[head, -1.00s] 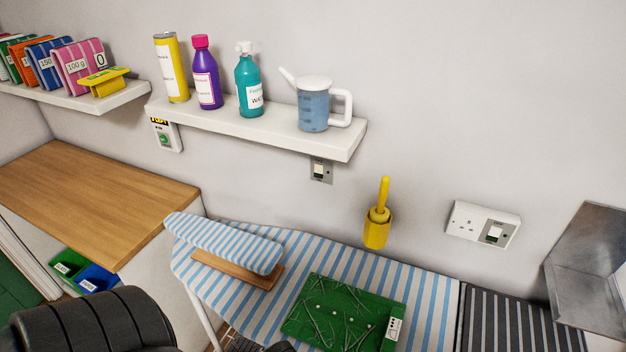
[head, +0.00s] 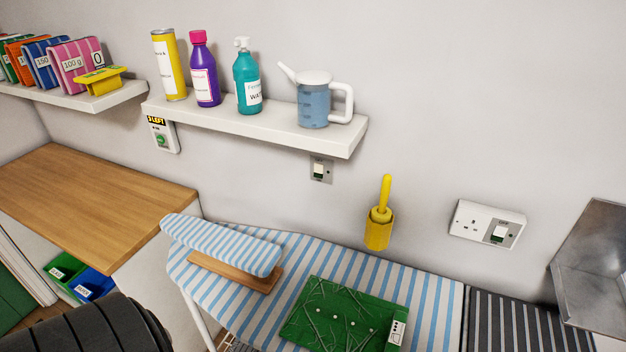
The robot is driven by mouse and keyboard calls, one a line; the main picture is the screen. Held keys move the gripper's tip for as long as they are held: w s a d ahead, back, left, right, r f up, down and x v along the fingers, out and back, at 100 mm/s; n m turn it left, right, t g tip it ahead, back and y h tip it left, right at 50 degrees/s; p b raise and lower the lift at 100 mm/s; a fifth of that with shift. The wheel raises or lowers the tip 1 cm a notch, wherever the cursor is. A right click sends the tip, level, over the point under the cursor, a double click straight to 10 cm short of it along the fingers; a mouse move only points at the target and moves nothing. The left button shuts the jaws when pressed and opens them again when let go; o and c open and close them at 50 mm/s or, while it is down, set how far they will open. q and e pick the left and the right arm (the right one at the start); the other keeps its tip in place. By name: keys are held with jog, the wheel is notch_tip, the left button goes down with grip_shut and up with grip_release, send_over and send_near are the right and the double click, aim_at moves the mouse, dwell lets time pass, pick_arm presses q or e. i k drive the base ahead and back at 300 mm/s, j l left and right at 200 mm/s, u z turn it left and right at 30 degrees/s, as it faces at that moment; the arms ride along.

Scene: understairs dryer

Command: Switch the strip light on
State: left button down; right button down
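In the head view, a small grey switch plate with a white rocker (head: 318,171) is on the wall under the right part of the white shelf. A white socket plate (head: 468,220) with a grey switch panel and white rocker (head: 499,235) is on the wall at the right. A white box with a green button (head: 161,140) and a yellow label is under the shelf's left end; the label is partly cut off by the shelf. No strip light is visible, and I cannot tell which switch belongs to it. Neither of my grippers is in view.
The shelf (head: 250,122) holds a yellow can, two bottles and a blue jug (head: 313,107). Below stands a striped ironing board (head: 425,300) with a sleeve board (head: 225,245) and green board (head: 345,318). A yellow brush holder (head: 379,230) hangs on the wall. A metal fixture (head: 600,260) is at right.

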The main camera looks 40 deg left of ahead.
aim_at(318, 168)
jog(key=k+j+u, duration=0.15)
jog(key=j+u, duration=0.15)
jog(key=j, duration=1)
jog(key=j+u, duration=0.3)
jog(key=j, duration=1.05)
